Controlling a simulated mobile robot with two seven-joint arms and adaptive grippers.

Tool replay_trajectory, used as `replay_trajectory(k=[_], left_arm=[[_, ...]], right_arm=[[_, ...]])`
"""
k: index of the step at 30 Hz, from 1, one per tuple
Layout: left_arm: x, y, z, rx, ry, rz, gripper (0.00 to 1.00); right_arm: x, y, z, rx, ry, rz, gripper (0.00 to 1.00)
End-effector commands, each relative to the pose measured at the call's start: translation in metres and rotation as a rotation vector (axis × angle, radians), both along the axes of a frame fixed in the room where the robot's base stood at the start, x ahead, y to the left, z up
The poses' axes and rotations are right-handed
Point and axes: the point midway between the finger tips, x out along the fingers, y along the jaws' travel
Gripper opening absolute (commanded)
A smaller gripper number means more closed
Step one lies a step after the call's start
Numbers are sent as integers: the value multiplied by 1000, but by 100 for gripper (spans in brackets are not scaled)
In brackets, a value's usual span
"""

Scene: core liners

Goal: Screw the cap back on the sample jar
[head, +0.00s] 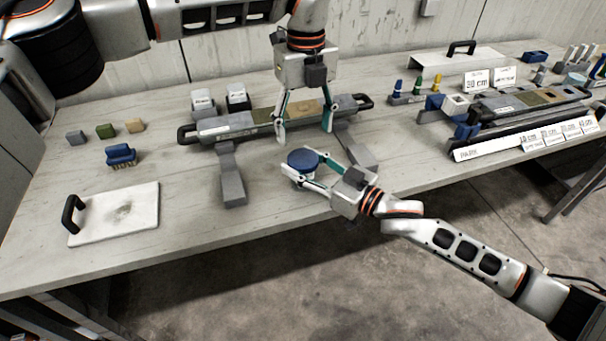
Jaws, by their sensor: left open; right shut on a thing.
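The sample jar (304,181) stands near the front edge of the bench, mostly hidden by the gripper fingers. A round dark blue cap (304,160) sits at its top; I cannot tell whether it is threaded on. My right gripper (302,178) is shut around the jar's side, below the cap, coming in from the right. My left gripper (304,138) points down behind and above the cap, its fingers spread and empty, apart from the cap.
A core liner tray (213,130) lies behind the jar on grey supports. A white board with a black handle (117,215) lies at front left. A brush (121,155) and small blocks (105,131) are at left. Labelled rulers and another core tray (535,99) fill the right.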

Motion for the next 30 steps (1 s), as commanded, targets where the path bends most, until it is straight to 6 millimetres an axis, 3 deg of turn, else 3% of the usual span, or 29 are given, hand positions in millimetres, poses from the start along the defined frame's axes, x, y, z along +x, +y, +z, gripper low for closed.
replay_trajectory(k=[21,30], left_arm=[[1,2,0,-2,-5,1376,63],[3,4,1,-3,-6,1771,63]], right_arm=[[0,0,0,0,0,0,0],[0,0,0,0,0,0,0]])
